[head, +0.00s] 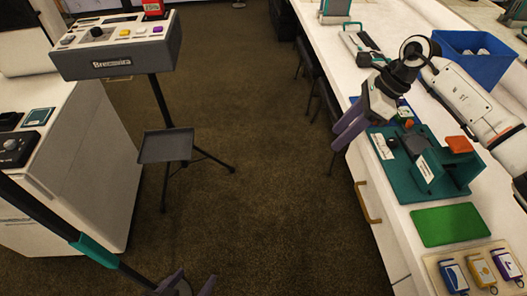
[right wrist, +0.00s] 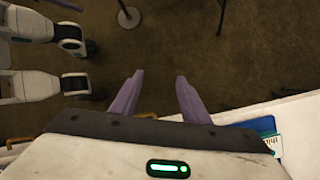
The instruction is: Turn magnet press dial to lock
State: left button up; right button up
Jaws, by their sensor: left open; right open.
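A teal device (head: 462,192) stands on the right counter, with a black knob (head: 414,143), an orange block (head: 459,144) and white labels too small to read. It may be the magnet press; I cannot tell for sure, nor how its dial is set. My right gripper (head: 340,140) hangs over the counter's left edge, left of the device and apart from it. Its purple fingers are open and empty in the right wrist view (right wrist: 158,88). My left gripper (head: 190,280) is open at the bottom of the head view, above the floor and far from the device.
A green mat (head: 447,225) and a board with several coloured tags (head: 479,270) lie nearer on the right counter. A blue bin (head: 480,66) stands farther back. A grey console (head: 120,60) on a tripod and a white cabinet (head: 85,165) stand left. Carpet between is clear.

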jog(key=s+a+m+t+y, duration=0.1)
jog(key=s+a+m+y, duration=0.2)
jog(key=a, duration=0.6)
jog(key=s+a+m+y, duration=0.2)
jog(key=a+y, duration=0.4)
jog(key=a, duration=0.4)
jog(key=shift+s+a+m+t+b, duration=0.15)
jog(key=shift+s+m+t+b, duration=0.3)
jog(key=shift+m, duration=0.15)
jog(key=shift+f+y, duration=0.15)
jog(key=shift+y, duration=0.15)
jog(key=s+d+f+n+t+h, duration=0.55)
jog(key=d+f+n, duration=0.2)
jog(key=n, duration=0.95)
jog(key=s+d+f+n+t+h, duration=0.55)
jog(key=f+n, duration=0.35)
jog(key=n, duration=0.9)
jog(key=s+d+f+m+g+h, duration=0.1)
jog(key=s+f+m+g, duration=0.3)
jog(key=s, duration=0.6)
notch_tip(320, 180, down, 3)
jog(key=shift+d+r+m, duration=0.1)
jog(key=shift+d+m, duration=0.5)
jog(key=shift+m, duration=0.1)
